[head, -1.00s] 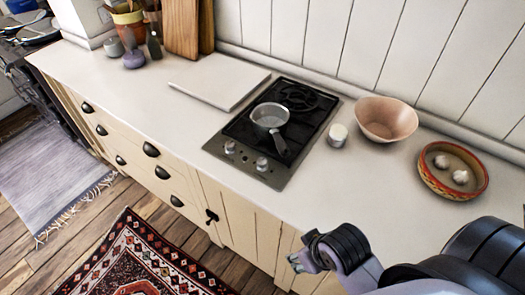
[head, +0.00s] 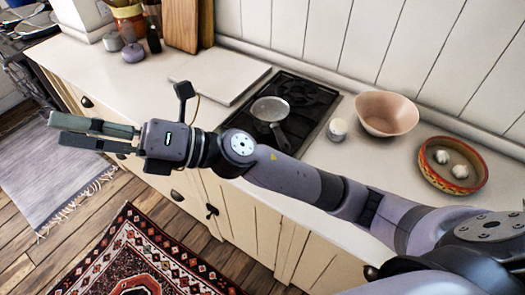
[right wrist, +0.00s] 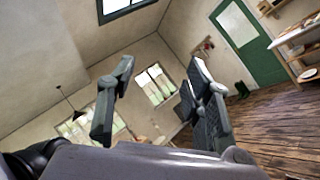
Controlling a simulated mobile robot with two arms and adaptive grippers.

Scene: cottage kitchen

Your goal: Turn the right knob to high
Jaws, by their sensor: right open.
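The black two-burner cooktop (head: 312,93) is set in the pale counter in the head view. A small grey saucepan (head: 270,108) sits on it. My right arm lies across the cooktop's front edge, so both knobs are hidden in the head view. My right gripper (head: 52,130) is left of the cooktop, over the counter front and floor side, fingers pointing left. It is open and empty; its two spread fingers also show in the right wrist view (right wrist: 160,72), which faces the room, not the cooktop. My left gripper is not in view.
A white canister (head: 337,129), a pink bowl (head: 387,113) and a patterned dish (head: 452,186) with white bulbs stand right of the cooktop. A pale board (head: 222,80) lies left of it. Dark drawer pulls line the cabinet front.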

